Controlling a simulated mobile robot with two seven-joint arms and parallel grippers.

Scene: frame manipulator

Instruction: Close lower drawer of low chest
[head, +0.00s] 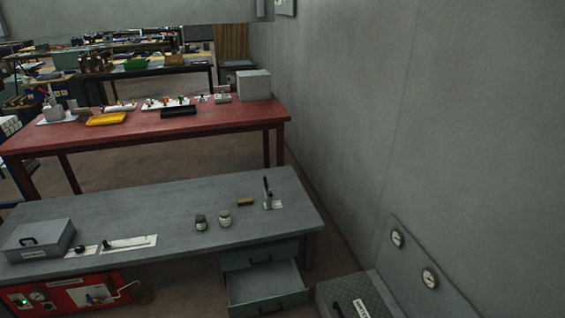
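A low grey-green chest stands under the right part of the grey table. Its upper drawer (240,260) is shut, with a dark handle. Its lower drawer (242,297) is pulled out toward me; its inside looks empty, and a dark handle is on its front near the bottom edge of the head view. The table top hides the top of the chest. Neither of my grippers shows in the head view.
The grey table (165,210) bears a grey box (38,238), two jars and a small brown block (245,201). A red panel unit (65,294) is below left. A grey case (345,290) stands right of the drawer, near the wall (400,120). A red table (200,124) is behind.

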